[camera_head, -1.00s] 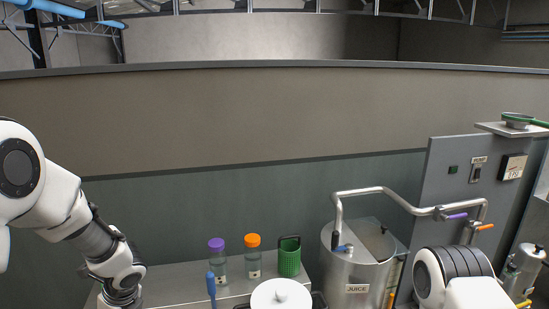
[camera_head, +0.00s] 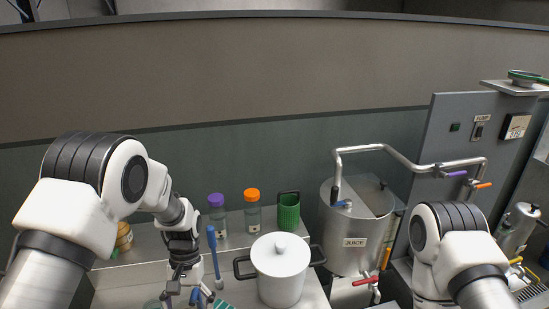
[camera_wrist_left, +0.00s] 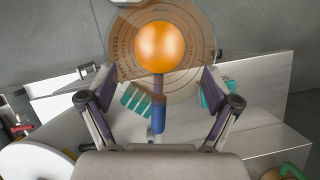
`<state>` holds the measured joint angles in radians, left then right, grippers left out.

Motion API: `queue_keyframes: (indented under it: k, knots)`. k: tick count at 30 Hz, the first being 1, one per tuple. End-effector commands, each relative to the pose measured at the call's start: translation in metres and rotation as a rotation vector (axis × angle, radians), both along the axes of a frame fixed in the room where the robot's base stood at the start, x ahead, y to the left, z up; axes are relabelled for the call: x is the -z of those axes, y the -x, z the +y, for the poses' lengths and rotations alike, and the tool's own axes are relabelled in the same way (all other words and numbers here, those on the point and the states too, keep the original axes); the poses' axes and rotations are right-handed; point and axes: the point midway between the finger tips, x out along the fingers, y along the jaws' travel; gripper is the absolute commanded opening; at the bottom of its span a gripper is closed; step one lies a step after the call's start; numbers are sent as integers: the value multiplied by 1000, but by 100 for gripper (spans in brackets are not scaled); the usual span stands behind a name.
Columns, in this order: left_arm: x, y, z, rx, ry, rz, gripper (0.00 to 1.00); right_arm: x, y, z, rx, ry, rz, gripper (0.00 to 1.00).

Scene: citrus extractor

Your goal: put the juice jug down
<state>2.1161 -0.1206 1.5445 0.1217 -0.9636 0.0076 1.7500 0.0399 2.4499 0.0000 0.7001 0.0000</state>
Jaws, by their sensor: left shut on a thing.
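In the left wrist view a round brownish, see-through vessel with printed marks, apparently the juice jug (camera_wrist_left: 128,48), sits between my left fingertips, with a bright orange round patch in its middle. My left gripper (camera_wrist_left: 161,70) is shut on it, its fingers spread to the vessel's two sides. A blue handle lies below the orange patch, between the fingers. In the head view my left gripper (camera_head: 185,292) points down at the bottom edge, left of the white pot; the jug is not clear there. My right arm is at the lower right, its gripper out of view.
A white lidded pot (camera_head: 281,262) with black handles stands on the counter (camera_head: 235,262). Behind it are a purple-capped bottle (camera_head: 217,215), an orange-capped bottle (camera_head: 252,212) and a green basket (camera_head: 289,212). A steel juice tank (camera_head: 352,230) with pipes stands right.

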Motion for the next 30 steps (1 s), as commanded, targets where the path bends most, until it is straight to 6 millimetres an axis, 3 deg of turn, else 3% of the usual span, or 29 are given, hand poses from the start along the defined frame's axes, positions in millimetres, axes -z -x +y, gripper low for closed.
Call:
queue_keyframes:
  k: [1, 9, 15, 30]
  knots:
    - [14, 0, 0, 1, 0, 0, 23, 14, 0, 0, 0, 0, 1, 92]
    - [62, 0, 1, 4, 0, 0, 23, 62, 0, 0, 0, 0, 0, 92]
    - [89, 0, 1, 5, 0, -1, 23, 89, 0, 0, 0, 0, 0, 92]
    - [87, 0, 1, 6, 0, -1, 23, 87, 0, 0, 0, 0, 0, 92]
